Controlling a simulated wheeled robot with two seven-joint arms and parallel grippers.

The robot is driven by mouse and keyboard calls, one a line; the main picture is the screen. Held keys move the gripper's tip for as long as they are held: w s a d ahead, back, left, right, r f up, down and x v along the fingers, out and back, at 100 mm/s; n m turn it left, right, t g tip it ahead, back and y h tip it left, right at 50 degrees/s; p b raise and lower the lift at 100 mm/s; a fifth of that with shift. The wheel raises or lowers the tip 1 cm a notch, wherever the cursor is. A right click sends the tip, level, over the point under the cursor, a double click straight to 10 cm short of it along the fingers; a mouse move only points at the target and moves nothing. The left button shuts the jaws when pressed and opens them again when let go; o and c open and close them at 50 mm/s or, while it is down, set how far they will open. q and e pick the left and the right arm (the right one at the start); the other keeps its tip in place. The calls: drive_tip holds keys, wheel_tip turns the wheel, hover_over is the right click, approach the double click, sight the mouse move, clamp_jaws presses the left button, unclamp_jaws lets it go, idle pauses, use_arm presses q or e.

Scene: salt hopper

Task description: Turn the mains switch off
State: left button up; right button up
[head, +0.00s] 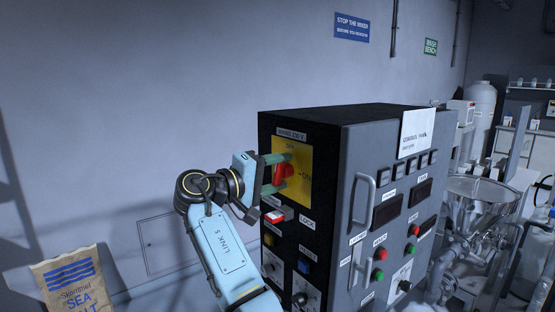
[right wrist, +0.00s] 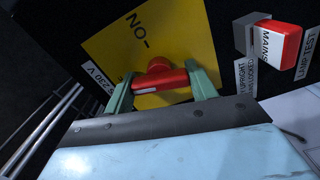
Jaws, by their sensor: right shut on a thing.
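The mains switch (head: 284,173) is a red rotary handle on a yellow plate (head: 304,188) on the dark side of a control cabinet. OFF is printed above it and ON to its right. My right gripper (head: 284,170) is shut on the handle, one finger above and one below. In the right wrist view, the red handle (right wrist: 160,84) sits between the green fingertips. Its bar looks nearer upright than sideways, its upper end leaning a little towards ON. The fingers cover parts of its ends. My left gripper is not in view.
Below the plate, a red-and-white block marked MAINS (right wrist: 278,42) sits on a grey base beside a LOCK label. Buttons and knobs are lower on the cabinet (head: 320,140). A metal funnel (head: 483,192) stands at right, a salt sack (head: 72,285) at lower left.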

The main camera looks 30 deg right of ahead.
drive_tip(key=shift+n+p, duration=1.35)
drive_tip(key=shift+n, duration=0.05)
drive_tip(key=o, duration=1)
drive_tip(key=shift+a, duration=0.15)
drive_tip(key=a+b, duration=0.1)
drive_tip(key=a, duration=0.3)
drive_tip(key=a+b, duration=0.1)
drive_tip(key=a, duration=0.3)
drive_tip(key=s+a+b, duration=0.1)
drive_tip(key=a, duration=0.4)
